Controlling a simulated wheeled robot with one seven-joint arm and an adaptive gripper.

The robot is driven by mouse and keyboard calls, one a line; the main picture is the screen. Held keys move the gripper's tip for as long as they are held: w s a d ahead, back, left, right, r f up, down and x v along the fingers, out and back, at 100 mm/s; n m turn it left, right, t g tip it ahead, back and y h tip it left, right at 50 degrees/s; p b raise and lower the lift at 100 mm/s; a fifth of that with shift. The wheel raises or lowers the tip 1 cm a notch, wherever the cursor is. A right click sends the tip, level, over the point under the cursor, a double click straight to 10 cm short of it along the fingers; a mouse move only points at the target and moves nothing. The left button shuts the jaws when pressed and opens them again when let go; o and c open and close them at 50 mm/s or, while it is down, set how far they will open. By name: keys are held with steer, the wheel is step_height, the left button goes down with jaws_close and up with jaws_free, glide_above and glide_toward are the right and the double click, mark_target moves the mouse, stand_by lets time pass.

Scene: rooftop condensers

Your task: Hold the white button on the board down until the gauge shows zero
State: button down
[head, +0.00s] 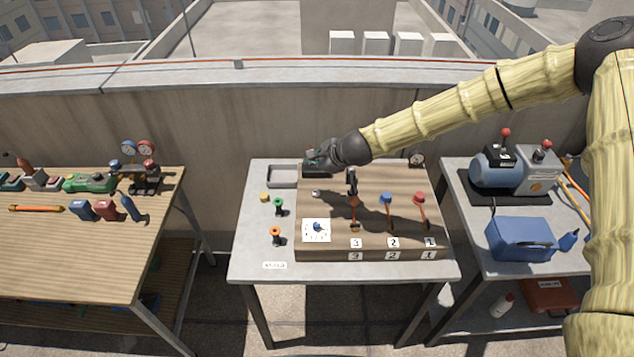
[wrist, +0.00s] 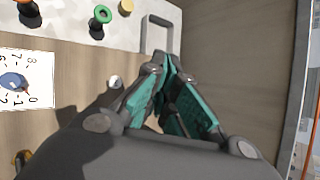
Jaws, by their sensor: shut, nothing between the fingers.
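The wooden board (head: 335,242) lies on the middle table. The small white button (head: 316,194) is on its left part, above the white dial plate; it also shows in the wrist view (wrist: 115,82), left of my fingers. My gripper (head: 316,157) is over the back left of the board. In the wrist view its teal fingers (wrist: 165,62) are shut with nothing between them, apart from the button.
The dial plate (head: 316,231) has a blue knob. Several levers stand on the board, including a blue one (head: 386,199) and a red one (head: 419,198). A grey tray (head: 283,177) and green (head: 279,205) and orange (head: 275,234) pieces are at the left. Side tables hold tools.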

mark_target(314, 193)
steer(key=shift+s+a+f+b, duration=0.1)
steer(key=shift+s+f+b, duration=0.05)
steer(key=shift+f+b, duration=3.45)
steer(key=shift+f+p, duration=0.55)
steer(key=shift+f, duration=0.2)
steer(key=shift+f+b, duration=0.3)
steer(key=shift+f+b, duration=0.5)
steer(key=shift+f, duration=0.05)
steer(key=shift+r, duration=0.15)
stand_by(2.3)
steer(key=shift+r+p, duration=0.6)
steer(key=shift+r, duration=0.25)
